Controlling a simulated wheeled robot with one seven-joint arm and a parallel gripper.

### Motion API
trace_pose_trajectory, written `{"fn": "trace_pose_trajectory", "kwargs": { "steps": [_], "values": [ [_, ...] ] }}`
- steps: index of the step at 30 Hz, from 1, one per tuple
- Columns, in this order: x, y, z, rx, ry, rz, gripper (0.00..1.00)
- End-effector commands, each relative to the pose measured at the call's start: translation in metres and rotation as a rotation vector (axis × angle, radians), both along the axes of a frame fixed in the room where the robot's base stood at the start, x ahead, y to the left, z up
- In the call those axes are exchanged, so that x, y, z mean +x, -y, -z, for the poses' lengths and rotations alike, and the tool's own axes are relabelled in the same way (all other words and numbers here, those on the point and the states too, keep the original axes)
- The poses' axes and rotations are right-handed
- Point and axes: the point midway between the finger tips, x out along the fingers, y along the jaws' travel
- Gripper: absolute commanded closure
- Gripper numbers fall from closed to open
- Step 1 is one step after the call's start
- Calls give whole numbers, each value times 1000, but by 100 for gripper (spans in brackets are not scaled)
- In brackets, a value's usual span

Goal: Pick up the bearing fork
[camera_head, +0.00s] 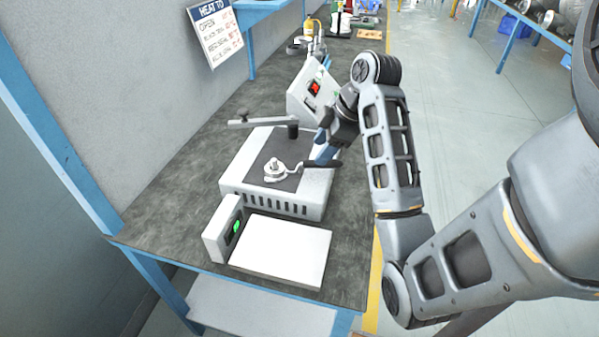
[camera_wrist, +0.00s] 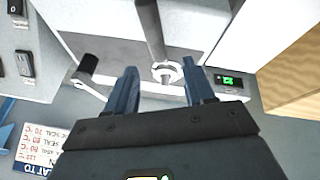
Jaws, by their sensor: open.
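The bearing fork (camera_head: 325,163) has a dark handle and a pale forked end. It lies on the white heater box, its pale end at a white ring-shaped part on the dark pad and its handle reaching right past the box's edge. In the wrist view its dark handle (camera_wrist: 150,28) runs from the top edge down to the pale ring. My gripper (camera_head: 322,150) is near the handle in the head view. In the wrist view my gripper (camera_wrist: 160,80) is open, its blue fingers apart on either side of the ring. I cannot tell its height above the fork.
The heater box (camera_head: 235,177) has a swing arm (camera_head: 258,122) with a dark post behind the pad. A white scale (camera_head: 283,252) with a green display stands in front. A control box (camera_head: 303,90) stands behind. The bench's left strip is clear.

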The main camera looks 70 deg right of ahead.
Motion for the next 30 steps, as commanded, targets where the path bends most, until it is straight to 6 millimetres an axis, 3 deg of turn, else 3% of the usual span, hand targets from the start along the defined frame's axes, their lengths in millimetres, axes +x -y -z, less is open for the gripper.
{"fn": "trace_pose_trajectory", "kwargs": {
  "steps": [18, 27, 30],
  "values": [
    [21, 6, 53, 2, 1, 0, 47],
    [23, 6, 56, -1, 1, 2, 47],
    [23, 6, 56, -1, 1, 2, 56]
  ]
}}
